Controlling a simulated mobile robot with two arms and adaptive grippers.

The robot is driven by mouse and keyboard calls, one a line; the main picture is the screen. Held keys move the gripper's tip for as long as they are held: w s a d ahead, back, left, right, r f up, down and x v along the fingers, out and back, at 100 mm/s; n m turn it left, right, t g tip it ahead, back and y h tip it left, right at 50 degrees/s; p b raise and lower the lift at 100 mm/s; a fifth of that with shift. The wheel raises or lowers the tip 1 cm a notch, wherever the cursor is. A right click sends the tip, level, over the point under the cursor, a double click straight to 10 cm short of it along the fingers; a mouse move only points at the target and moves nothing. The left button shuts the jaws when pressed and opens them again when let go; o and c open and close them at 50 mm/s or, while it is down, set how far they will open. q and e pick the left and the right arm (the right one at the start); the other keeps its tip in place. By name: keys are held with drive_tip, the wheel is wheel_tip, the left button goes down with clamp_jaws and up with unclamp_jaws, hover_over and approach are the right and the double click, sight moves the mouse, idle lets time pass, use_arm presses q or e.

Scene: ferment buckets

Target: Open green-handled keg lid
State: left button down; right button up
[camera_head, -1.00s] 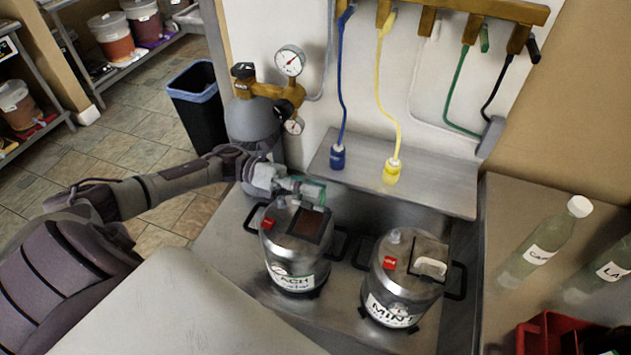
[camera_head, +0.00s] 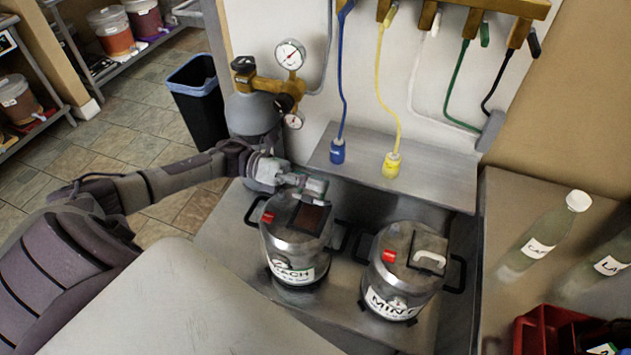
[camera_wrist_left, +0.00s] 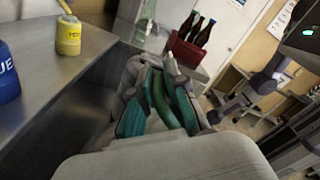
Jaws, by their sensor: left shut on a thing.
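The left keg (camera_head: 282,244) is a silver pot with a red tag and a label partly reading "ACH". It stands in the metal sink, with a dark brown square on its top; I cannot tell if this is an opening or the lid face. My left gripper (camera_head: 317,189) is at the back of that keg's top. In the left wrist view, it (camera_wrist_left: 160,103) is shut around the green handle (camera_wrist_left: 163,100), between teal finger pads. The fingers hide most of the handle and lid. My right arm seems to show small in the wrist view; its fingers are unclear.
The MINT keg (camera_head: 398,274) with a white-handled lid stands just right. Behind are a metal shelf (camera_head: 435,178) with blue (camera_head: 337,152) and yellow (camera_head: 391,165) connectors, and a gas cylinder (camera_head: 250,115). Bottles (camera_head: 545,235) and a red crate (camera_head: 540,326) are on the right counter.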

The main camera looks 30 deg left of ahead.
use_arm(q)
drive_tip(key=shift+w+a+b, duration=0.1)
drive_tip(key=shift+w+b, duration=0.15)
drive_tip(key=shift+b, duration=0.15)
drive_tip(key=shift+w+a+n+b, duration=0.15)
drive_tip(key=shift+w+n+b, duration=0.3)
drive_tip(key=shift+n+b, duration=0.35)
drive_tip(key=n+b, duration=0.1)
drive_tip(key=w+n+b, duration=0.2)
drive_tip(key=shift+w+a+f+b, duration=0.2)
drive_tip(key=shift+a+b, duration=0.05)
drive_tip(key=shift+b, duration=0.1)
drive_tip(key=shift+w+n+b, duration=0.2)
drive_tip(key=shift+n+b, duration=0.2)
drive_tip(key=shift+w+a+f+b, duration=0.15)
drive_tip(key=shift+w+b, duration=0.15)
drive_tip(key=shift+b, duration=0.4)
